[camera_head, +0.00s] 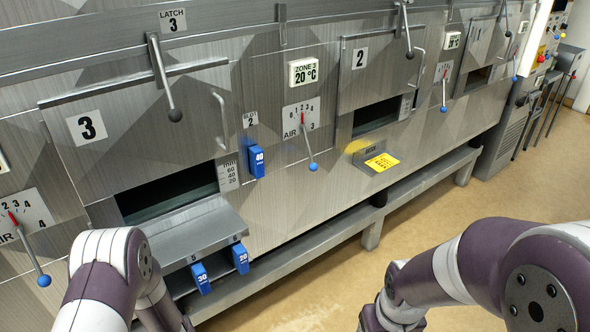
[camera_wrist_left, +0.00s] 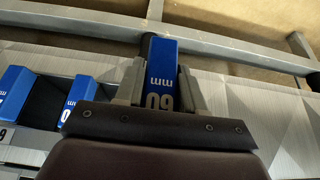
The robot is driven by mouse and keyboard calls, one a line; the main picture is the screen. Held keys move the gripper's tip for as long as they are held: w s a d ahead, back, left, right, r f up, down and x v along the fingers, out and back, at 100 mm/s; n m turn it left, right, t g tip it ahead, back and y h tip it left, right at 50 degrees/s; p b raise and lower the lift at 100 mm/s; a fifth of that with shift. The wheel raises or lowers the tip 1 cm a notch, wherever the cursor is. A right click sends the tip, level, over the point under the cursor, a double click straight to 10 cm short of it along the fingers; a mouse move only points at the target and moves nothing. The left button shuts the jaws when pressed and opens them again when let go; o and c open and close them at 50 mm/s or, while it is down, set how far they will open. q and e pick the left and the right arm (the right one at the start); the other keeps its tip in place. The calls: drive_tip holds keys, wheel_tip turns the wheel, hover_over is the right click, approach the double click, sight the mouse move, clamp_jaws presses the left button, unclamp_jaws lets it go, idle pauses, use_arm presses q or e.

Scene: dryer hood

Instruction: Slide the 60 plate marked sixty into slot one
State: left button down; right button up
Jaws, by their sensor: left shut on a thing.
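The 60 plate (camera_wrist_left: 160,62) is a blue block marked 60 mm in the left wrist view, where its print appears upside down. My left gripper (camera_wrist_left: 158,85) is shut on it, with a grey finger on each side. In the head view my left arm (camera_head: 105,260) reaches in at the lower left, and the plate is not visible there. My right arm (camera_head: 450,275) is at the lower right, and its gripper is out of view. A blue 40 plate (camera_head: 256,162) sits under a label that seems to read slot 2. I cannot make out slot one.
Blue 30 (camera_head: 201,279) and 20 (camera_head: 240,258) plates sit in a low rack below a metal shelf (camera_head: 195,235). Door 3 (camera_head: 145,125) is partly raised over a dark opening. Levers with ball knobs (camera_head: 312,167) stick out. A yellow note (camera_head: 382,162) lies on a small ledge.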

use_arm(q)
drive_tip(key=shift+s+d, duration=0.2)
drive_tip(key=shift+s, duration=0.1)
drive_tip(key=shift+s+d, duration=0.1)
drive_tip(key=shift+s, duration=0.15)
idle(0.7)
drive_tip(key=s+d+p, duration=0.1)
drive_tip(key=s+d, duration=0.4)
drive_tip(key=s, duration=0.3)
idle(0.6)
